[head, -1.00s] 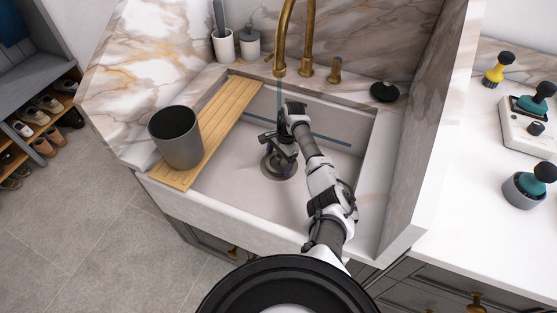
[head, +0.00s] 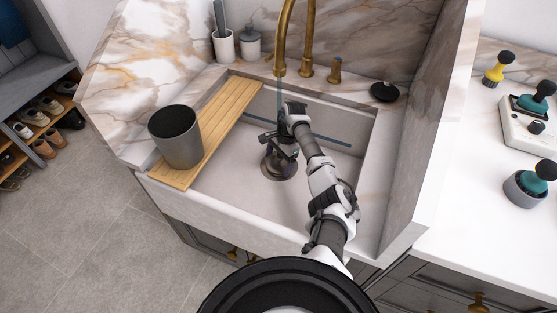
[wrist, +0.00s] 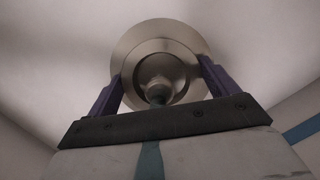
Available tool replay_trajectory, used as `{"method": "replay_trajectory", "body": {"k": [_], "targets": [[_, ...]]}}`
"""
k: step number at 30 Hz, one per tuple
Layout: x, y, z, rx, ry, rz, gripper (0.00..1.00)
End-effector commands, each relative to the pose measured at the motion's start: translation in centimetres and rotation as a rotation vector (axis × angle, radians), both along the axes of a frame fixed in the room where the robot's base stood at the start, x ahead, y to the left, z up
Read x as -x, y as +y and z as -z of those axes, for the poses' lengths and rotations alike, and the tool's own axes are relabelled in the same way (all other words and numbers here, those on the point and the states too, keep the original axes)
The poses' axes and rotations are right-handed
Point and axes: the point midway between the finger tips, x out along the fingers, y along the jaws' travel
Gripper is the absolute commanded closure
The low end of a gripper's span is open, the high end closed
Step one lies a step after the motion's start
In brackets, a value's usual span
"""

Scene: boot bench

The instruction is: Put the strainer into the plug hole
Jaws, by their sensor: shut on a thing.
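The strainer (wrist: 157,74) is a round metal disc with a small central knob, seen in the wrist view between the fingers of my gripper (wrist: 160,80). The knob is grasped or close to the jaws; the exact contact is hard to see. Behind the strainer, the wider metal rim of the plug hole (wrist: 150,35) shows around it. They look roughly lined up, but I cannot tell whether the strainer is seated or just above. In the head view my gripper (head: 279,152) points down over the plug hole (head: 279,174) in the sink floor, hiding most of the strainer.
The pale sink (head: 225,175) has free floor around the plug hole. A wooden board (head: 215,125) with a grey cup (head: 175,138) lies across its left side. A brass tap (head: 281,45) rises behind my gripper. A black round object (head: 384,91) lies on the right ledge.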

Motion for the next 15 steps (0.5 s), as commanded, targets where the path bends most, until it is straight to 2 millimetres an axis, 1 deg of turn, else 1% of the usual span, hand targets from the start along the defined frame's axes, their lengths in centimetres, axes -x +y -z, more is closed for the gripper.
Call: {"method": "replay_trajectory", "body": {"k": [1,13,14,15], "targets": [[0.73,-0.23,2.82,0.009,0.004,0.001,0.40],[0.74,-0.24,2.98,0.009,0.005,0.002,0.40],[0.74,-0.24,2.98,0.009,0.005,0.002,0.12],[0.75,-0.25,2.99,0.009,0.006,0.001,0.07]]}}
